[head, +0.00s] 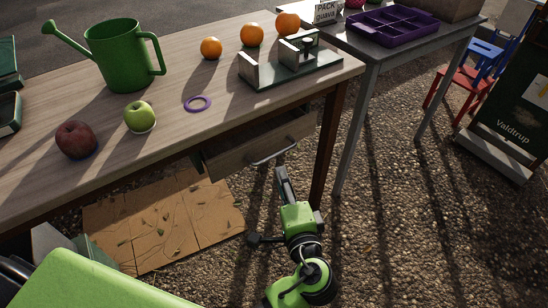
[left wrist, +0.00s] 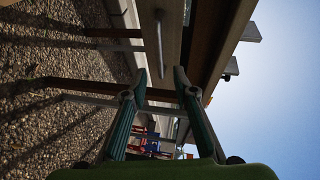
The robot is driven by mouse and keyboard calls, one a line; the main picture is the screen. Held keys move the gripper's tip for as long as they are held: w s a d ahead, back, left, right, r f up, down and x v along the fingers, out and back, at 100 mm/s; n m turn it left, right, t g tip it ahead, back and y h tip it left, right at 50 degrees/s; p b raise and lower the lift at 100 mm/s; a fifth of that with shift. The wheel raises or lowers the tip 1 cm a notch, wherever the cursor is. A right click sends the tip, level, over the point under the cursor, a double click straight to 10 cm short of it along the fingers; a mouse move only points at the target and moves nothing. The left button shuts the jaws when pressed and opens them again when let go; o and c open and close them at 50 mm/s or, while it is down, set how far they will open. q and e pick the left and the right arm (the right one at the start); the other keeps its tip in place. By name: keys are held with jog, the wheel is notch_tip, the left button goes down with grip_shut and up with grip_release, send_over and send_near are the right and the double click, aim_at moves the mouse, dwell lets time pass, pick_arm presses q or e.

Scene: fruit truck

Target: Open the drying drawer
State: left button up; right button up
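The wooden drawer (head: 235,157) sits under the front edge of the table, towards its right end. I cannot tell for sure whether it stands slightly out. Its metal bar handle (head: 272,152) runs along the front and also shows in the left wrist view (left wrist: 159,42). My left gripper (head: 281,174) is just below and in front of the handle, apart from it. In the left wrist view my left gripper (left wrist: 160,76) is open, with nothing between its fingers and the handle beyond the fingertips. My right gripper is not in view.
The wooden table (head: 180,60) holds a green watering can (head: 115,55), apples, oranges, a purple ring (head: 197,103) and a metal stand. A table leg (head: 328,150) stands right of the drawer. Cardboard (head: 160,225) lies on the gravel. Open gravel is at the right.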

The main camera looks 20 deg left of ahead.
aim_at(274, 154)
pick_arm(q)
jog(key=b+x, duration=0.1)
jog(key=x, duration=0.9)
jog(key=shift+a, duration=0.1)
jog(key=shift+x, duration=0.75)
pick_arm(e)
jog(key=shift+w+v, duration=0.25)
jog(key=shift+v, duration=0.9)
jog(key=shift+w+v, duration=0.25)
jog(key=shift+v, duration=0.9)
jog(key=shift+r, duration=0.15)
pick_arm(q)
grip_shut()
